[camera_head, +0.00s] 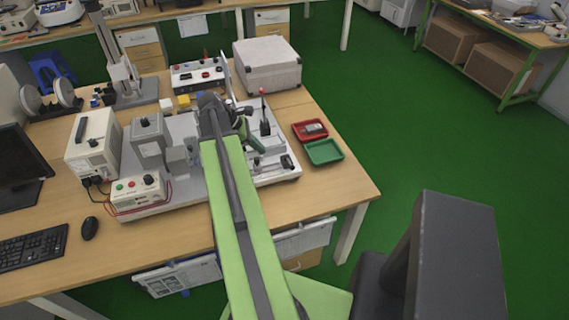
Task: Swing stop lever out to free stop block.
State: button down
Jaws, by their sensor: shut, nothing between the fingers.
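The test fixture is a light grey plate (285,172) on the wooden bench, carrying a motor box, slides and small dark parts. A thin upright lever with a red knob (262,91) stands at its far right part; I cannot tell for sure whether it is the stop lever. A small dark block (265,129) sits below it, possibly the stop block. My light green arm reaches over the middle of the plate. My gripper (245,112) is small and dark at its far end, left of the lever, shut and empty. Contact with the lever cannot be made out. My arm hides part of the fixture.
A red tray (310,130) and a green tray (324,152) lie right of the plate. A grey case (267,65) stands behind. A control box with coloured buttons (138,195) and a power supply (94,143) stand left. The bench's right front corner is clear.

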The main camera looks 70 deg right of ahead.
jog(key=b, duration=0.9)
send_near(289, 162)
jog(key=a+f, duration=0.3)
jog(key=f, duration=0.1)
jog(key=s, duration=0.1)
jog(key=s+d, duration=0.1)
jog(key=s, duration=0.1)
jog(key=s+f+b, duration=0.1)
jog(key=shift+s+d+f, duration=0.1)
jog(key=shift+s+d, duration=0.15)
jog(key=shift+d, duration=0.15)
jog(key=shift+s, duration=0.15)
